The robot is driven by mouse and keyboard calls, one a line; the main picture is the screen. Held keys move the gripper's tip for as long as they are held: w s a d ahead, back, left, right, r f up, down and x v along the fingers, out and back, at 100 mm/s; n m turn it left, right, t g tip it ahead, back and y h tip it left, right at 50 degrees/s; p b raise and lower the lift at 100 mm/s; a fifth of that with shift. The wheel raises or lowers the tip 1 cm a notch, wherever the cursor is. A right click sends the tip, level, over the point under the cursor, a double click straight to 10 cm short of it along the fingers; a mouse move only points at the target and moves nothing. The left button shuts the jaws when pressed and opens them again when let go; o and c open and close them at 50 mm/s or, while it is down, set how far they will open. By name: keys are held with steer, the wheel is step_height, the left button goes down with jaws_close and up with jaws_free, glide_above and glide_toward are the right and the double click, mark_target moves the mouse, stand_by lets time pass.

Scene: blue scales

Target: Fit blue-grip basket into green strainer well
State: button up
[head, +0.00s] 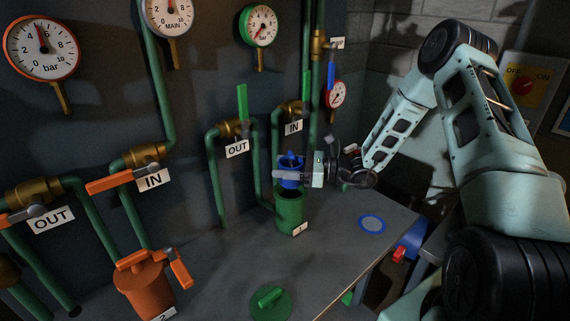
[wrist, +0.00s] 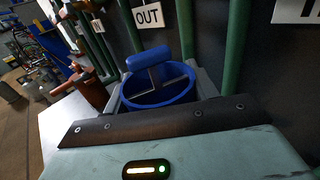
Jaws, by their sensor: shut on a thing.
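The blue-grip basket (head: 291,160) is upright at the mouth of the green strainer well (head: 291,212). Its lower end meets the well's rim in the head view; I cannot tell whether it is slightly inside or just above. My gripper (head: 287,176) reaches in from the right, level, and is shut on the basket's sides. In the wrist view the basket's round blue rim (wrist: 160,101) and blue grip (wrist: 148,57) show between the grey fingers of my gripper (wrist: 160,88). The well is hidden there.
A green lid (head: 270,303) lies on the bench (head: 235,272) in front. A blue ring-shaped disc (head: 371,224) lies to the right. An orange strainer (head: 146,287) stands at left. Green pipes (head: 219,185) with IN and OUT valves rise close behind the well.

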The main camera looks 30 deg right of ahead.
steer(key=shift+f+b, duration=0.3)
steer(key=shift+f, duration=0.5)
steer(key=shift+f+b, duration=0.35)
steer(key=shift+f, duration=0.65)
stand_by(1.5)
steer(key=shift+r, duration=0.15)
steer(key=shift+r+p, duration=0.6)
steer(key=shift+p, duration=0.05)
steer(key=shift+p, duration=0.3)
stand_by(1.3)
steer(key=shift+f+b, duration=0.5)
steer(key=shift+f, duration=0.3)
steer(key=o, duration=1.1)
steer(key=shift+r, duration=0.15)
